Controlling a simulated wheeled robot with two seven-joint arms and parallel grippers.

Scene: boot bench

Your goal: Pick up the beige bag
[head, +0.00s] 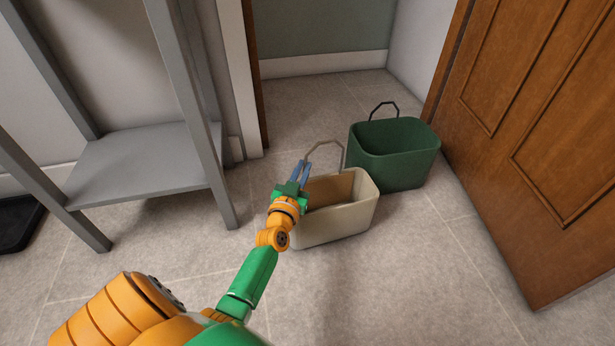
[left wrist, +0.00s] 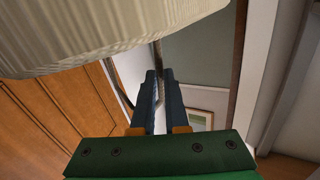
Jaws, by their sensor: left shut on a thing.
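The beige bag (head: 345,223) is an open, box-shaped bag with a thin looped handle (head: 324,145), left of the green bag in the head view. It looks upright; I cannot tell whether its base touches the floor. My left gripper (head: 302,170) is at the left end of the bag's handle, above the rim, and is shut on it. In the left wrist view the bag's pale side (left wrist: 100,35) fills the top left, and the handle runs between the blue fingers (left wrist: 158,82). My left arm hides the bag's left end. My right gripper is not in view.
A green bag (head: 405,165) with a dark handle stands close behind the beige bag, to its right. A grey shelf (head: 140,165) is at left and a brown door (head: 540,130) at right. The floor (head: 420,285) in front is clear.

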